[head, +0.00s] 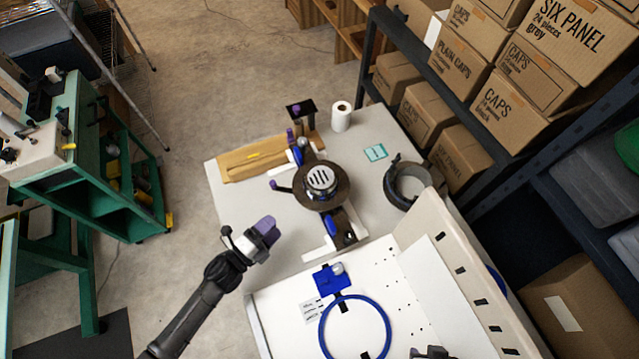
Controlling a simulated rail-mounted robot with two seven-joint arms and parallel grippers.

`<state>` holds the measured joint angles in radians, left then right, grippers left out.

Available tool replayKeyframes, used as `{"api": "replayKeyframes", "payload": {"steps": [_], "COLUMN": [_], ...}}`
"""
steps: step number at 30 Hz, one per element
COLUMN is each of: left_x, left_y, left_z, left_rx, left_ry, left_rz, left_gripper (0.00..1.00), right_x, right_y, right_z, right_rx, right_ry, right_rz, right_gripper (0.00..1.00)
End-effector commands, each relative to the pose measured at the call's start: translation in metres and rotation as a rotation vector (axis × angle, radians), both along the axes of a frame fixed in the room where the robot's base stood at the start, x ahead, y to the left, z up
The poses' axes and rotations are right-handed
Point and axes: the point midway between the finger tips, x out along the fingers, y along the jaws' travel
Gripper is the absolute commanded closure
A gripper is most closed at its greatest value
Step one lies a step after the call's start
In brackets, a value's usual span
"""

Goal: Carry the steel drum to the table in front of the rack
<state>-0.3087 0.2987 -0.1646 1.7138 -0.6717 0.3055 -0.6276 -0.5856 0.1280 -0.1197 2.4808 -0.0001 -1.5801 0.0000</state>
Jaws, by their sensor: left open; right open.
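A hollow grey metal cylinder with a black band (412,180), the most drum-like thing in view, stands at the right of the white table (225,195). A round dark device with a slotted silver top (320,181) sits on a stand at the table's middle; I cannot tell for certain which one is the steel drum. My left gripper (268,229), with purple fingers, is open and empty, apart from both and to their lower left. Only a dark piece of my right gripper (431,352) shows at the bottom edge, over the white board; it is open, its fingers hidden.
The rack (455,90) with cardboard boxes (500,105) stands at the right. A white board (285,310) with a blue hoop (322,335) lies in front. A green cart (110,195) is at the left. Bare floor (215,75) lies between cart and table. A paper roll (341,117) stands at the back.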

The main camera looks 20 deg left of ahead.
Motion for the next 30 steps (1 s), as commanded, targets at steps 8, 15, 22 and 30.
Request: {"api": "replayKeyframes", "payload": {"steps": [8, 15, 22, 30], "left_x": [0.023, 0.058, 0.074, 0.094], "left_y": [-0.015, -0.033, -0.041, -0.053], "left_z": [0.005, 0.004, 0.003, 0.002], "left_rx": [0.053, 0.05, 0.05, 0.049], "left_ry": [-0.053, -0.05, -0.049, -0.05], "left_rz": [-0.025, -0.024, -0.024, -0.023], "left_gripper": [0.28, 0.28, 0.28, 0.28], "right_x": [0.001, 0.002, 0.002, 0.002], "right_y": [0.0, 0.002, 0.003, 0.003], "right_z": [0.0, -0.001, -0.002, -0.004], "right_rx": [0.002, 0.006, 0.01, 0.012], "right_ry": [-0.001, -0.003, -0.004, -0.004], "right_rz": [-0.002, -0.004, -0.007, -0.007], "right_gripper": [0.57, 0.57, 0.57, 0.57]}}
